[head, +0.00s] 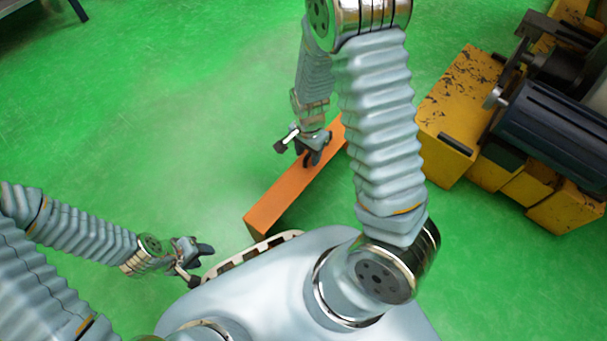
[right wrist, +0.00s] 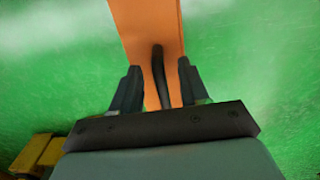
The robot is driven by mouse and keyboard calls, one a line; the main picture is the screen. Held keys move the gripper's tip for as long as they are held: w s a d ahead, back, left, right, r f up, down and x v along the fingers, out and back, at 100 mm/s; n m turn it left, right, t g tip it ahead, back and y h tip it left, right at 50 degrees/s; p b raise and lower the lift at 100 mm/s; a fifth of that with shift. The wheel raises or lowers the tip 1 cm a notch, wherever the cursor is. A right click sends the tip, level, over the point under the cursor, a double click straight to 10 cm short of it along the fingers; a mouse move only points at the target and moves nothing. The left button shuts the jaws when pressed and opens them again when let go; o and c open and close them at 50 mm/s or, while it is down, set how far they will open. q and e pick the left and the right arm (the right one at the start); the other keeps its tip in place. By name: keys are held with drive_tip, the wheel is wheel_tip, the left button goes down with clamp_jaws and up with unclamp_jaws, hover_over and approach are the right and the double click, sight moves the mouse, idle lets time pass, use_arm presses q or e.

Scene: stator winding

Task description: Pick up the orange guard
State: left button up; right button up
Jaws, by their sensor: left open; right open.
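The orange guard (head: 285,196) is a long, flat-topped orange bar that runs diagonally across the green floor in the head view. My own arm and body hide parts of it. In the right wrist view the guard (right wrist: 146,28) runs up from between the fingers. My right gripper (head: 316,156) is at the guard's upper middle in the head view. Its two dark fingers (right wrist: 158,84) are open, one at each side of the guard; I cannot tell whether they touch it. A dark curved bar lies over the guard between them. My left gripper (head: 207,262) is open and empty, left of the guard's near end.
A yellow, worn machine base (head: 452,125) with a dark blue motor (head: 550,130) stands at the right, close to my right arm. The green floor (head: 150,120) is open at the left and upper left. A table corner (head: 30,12) shows at the top left.

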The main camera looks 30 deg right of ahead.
drive_tip(key=shift+f, duration=0.75)
drive_tip(key=shift+r, duration=0.1)
clamp_jaws()
